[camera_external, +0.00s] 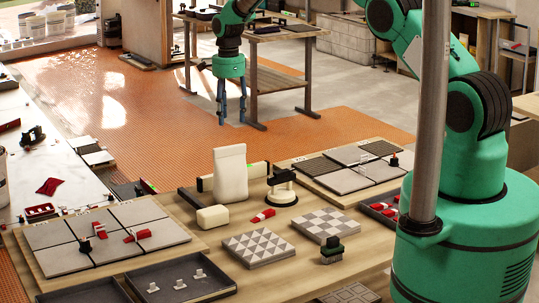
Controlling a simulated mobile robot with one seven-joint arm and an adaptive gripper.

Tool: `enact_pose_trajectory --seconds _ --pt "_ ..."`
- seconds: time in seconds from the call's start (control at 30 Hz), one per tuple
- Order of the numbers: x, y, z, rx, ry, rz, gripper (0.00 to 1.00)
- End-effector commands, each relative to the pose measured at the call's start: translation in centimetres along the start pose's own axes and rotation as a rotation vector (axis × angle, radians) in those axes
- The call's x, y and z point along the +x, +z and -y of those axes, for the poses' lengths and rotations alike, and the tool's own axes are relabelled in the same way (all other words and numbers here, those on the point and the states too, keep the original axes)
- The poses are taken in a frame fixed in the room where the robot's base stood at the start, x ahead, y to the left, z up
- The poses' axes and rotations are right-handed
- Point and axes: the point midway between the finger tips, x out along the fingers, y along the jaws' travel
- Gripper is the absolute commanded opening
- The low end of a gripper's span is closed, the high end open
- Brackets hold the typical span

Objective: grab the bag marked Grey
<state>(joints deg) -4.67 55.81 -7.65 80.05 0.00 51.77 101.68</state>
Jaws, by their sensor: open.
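An upright cream-white bag (230,174) with a folded top stands on the wooden worktable (190,208). No marking can be read on it from here, so I cannot tell whether it is the one marked Grey. My gripper (232,120) hangs pointing down, with its two blue-grey fingers apart and nothing between them. In the picture it is above the bag, with a gap; its distance in depth is hard to tell.
Tile boards (110,235) lie left, patterned tiles (258,246) in front, and grey trays (178,280) at the front edge.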

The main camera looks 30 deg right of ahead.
Motion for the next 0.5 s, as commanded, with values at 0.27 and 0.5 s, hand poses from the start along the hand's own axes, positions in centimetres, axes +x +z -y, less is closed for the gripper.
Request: enact_pose_trajectory --seconds 0.27,0.5 --pt "3.9 0.0 -0.1 0.000 0.003 -0.001 0.49" --pt "6.6 0.0 0.0 0.000 0.001 0.000 0.49"
